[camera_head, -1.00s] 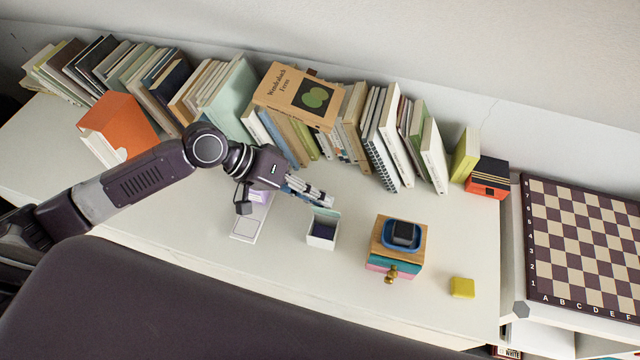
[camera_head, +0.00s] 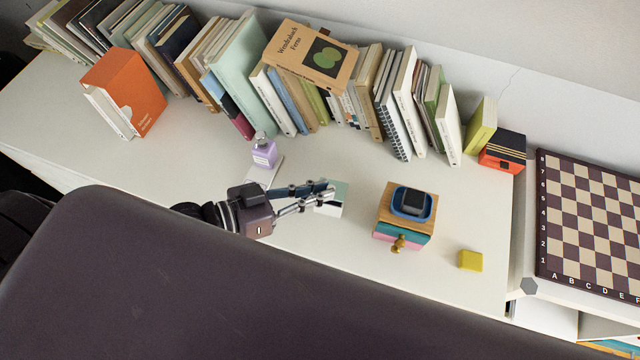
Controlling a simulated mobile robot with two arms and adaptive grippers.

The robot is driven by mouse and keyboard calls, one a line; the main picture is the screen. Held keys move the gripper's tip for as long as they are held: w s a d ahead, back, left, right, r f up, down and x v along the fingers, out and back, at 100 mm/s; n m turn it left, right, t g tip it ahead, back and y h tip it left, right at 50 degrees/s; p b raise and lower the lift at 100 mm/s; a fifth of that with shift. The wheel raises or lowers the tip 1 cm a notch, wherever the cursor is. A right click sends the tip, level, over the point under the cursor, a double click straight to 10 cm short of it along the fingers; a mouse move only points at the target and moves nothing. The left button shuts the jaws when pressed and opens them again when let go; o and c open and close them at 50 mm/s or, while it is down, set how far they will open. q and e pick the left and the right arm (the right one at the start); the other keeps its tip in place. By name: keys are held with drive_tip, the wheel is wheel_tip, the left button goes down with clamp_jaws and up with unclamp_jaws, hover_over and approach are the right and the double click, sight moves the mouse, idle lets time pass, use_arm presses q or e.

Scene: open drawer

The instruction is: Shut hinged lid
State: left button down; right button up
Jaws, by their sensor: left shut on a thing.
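A small white box (camera_head: 328,211) with a pale green hinged lid (camera_head: 341,188) stands on the white table, left of a small wooden drawer unit. My left gripper (camera_head: 331,196) reaches in from the left, with its fingertips at the lid. It is shut on the lid. The fingers cover part of the lid and box, so the lid's exact angle is hard to tell. My right gripper is not in view.
A purple bottle (camera_head: 264,152) stands behind my left gripper by a pale flat item (camera_head: 268,174). The wooden drawer unit (camera_head: 403,218) and a yellow block (camera_head: 470,260) are to the right. A row of books (camera_head: 300,95) lines the wall.

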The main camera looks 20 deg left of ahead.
use_arm(q)
drive_tip(key=shift+s+f+m+t+h+b, duration=0.4)
drive_tip(key=shift+f+m+t+b, duration=0.3)
drive_tip(key=shift+t+b, duration=0.1)
drive_tip(key=c, duration=1.9)
unclamp_jaws()
drive_tip(key=shift+c, duration=0.2)
drive_tip(key=v, duration=1.2)
drive_tip(key=shift+f, duration=0.2)
drive_tip(key=shift+s, duration=0.1)
